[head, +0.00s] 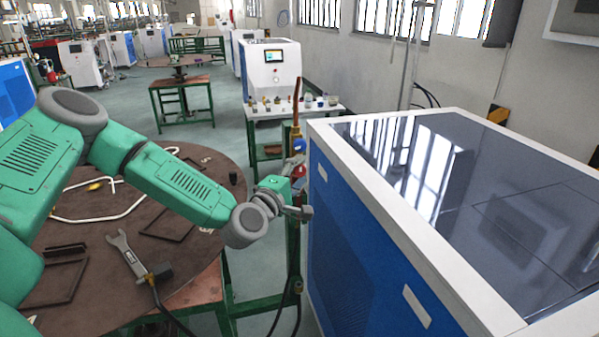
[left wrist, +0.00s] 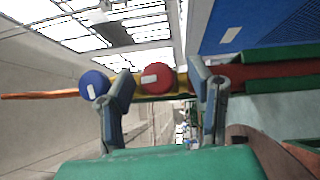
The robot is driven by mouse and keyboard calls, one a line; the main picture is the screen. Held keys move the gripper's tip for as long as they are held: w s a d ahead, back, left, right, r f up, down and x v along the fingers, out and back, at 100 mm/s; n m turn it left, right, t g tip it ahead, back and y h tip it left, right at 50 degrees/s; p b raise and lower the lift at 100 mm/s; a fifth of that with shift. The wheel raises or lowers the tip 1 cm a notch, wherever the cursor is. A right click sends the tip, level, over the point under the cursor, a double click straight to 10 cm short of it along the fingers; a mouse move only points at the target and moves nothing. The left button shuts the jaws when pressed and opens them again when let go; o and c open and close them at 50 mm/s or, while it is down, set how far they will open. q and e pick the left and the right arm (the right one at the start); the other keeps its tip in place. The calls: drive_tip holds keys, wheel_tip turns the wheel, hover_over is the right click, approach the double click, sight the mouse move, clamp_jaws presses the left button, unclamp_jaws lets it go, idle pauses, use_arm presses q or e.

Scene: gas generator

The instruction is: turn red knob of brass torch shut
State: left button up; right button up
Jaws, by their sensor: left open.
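The brass torch (left wrist: 138,84) shows in the left wrist view as a yellow body with a copper-coloured tube (left wrist: 40,95) running left. In the head view its upper part (head: 296,131) stands upright beside the blue cabinet. The red knob (left wrist: 158,77) lies between the two spread fingers of my left gripper (left wrist: 161,80), with gaps visible on both sides. A blue knob (left wrist: 94,85) sits just outside the left finger. In the head view my left gripper (head: 300,187) is at the torch and partly covers the red knob (head: 298,171). My right gripper is out of view.
A large blue and white cabinet (head: 400,215) stands close on the right of the torch. A small table with bottles (head: 292,110) stands behind.

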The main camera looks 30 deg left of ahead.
use_arm(q)
drive_tip(key=shift+a, duration=0.1)
clamp_jaws()
drive_tip(key=shift+f+m+g+b, duration=0.1)
drive_tip(key=shift+m+g+b, duration=0.2)
drive_tip(key=shift+m+g, duration=0.1)
unclamp_jaws()
